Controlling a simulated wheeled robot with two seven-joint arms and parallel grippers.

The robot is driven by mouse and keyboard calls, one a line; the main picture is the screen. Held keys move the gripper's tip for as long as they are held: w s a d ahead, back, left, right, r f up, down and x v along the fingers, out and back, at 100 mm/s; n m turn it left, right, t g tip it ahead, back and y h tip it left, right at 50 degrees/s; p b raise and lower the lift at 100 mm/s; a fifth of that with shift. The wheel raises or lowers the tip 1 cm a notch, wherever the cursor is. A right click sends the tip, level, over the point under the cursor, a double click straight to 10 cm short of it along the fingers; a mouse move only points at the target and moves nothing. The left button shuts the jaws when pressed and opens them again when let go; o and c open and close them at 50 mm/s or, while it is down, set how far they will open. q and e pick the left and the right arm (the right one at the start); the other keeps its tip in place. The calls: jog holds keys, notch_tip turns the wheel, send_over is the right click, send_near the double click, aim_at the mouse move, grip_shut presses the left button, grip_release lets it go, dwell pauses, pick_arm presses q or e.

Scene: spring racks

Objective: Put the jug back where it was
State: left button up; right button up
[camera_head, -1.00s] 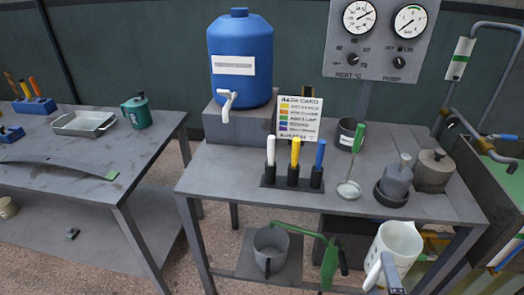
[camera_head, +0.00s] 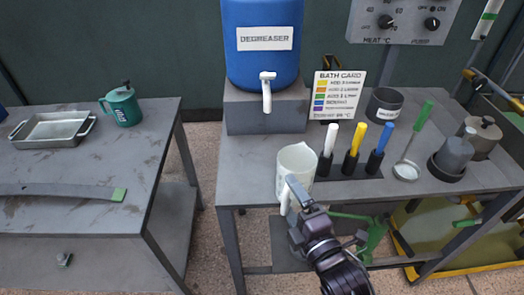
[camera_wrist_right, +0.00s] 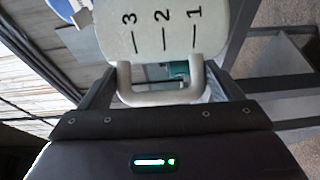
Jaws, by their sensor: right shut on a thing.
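The white jug (camera_head: 297,163) shows at the front left of the right-hand bench in the head view. My right gripper (camera_head: 294,190) is shut on its handle, and the jug looks upright. I cannot tell whether its base touches the bench top. In the right wrist view the jug (camera_wrist_right: 165,28) shows marks 1, 2 and 3, and its handle lies between the fingers of my right gripper (camera_wrist_right: 164,92). My left gripper is out of view.
A blue degreaser tank (camera_head: 262,60) with a white tap stands on a grey block (camera_head: 268,112) behind the jug. A rack with white, yellow and blue handles (camera_head: 353,168) is just right of the jug.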

jog(key=x, duration=0.2)
jog(key=p+x, duration=0.1)
jog(key=x, duration=0.4)
jog(key=shift+a+r, duration=0.2)
jog(key=shift+r, duration=0.2)
jog(key=x, duration=0.3)
jog(key=shift+w+a+f+p, duration=0.1)
jog(key=shift+w+a+p, duration=0.05)
jog(key=shift+w+p, duration=0.15)
jog(key=shift+w+a+f, duration=0.1)
jog(key=shift+w+a, duration=0.1)
jog(key=shift+w, duration=0.4)
jog(key=shift+w+a, duration=0.1)
jog(key=shift+w, duration=0.2)
jog(key=p+x, duration=0.1)
jog(key=x, duration=0.2)
jog(key=shift+f, duration=0.75)
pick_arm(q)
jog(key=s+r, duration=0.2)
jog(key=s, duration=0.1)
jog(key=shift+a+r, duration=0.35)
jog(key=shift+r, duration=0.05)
pick_arm(e)
jog(key=shift+s, duration=0.2)
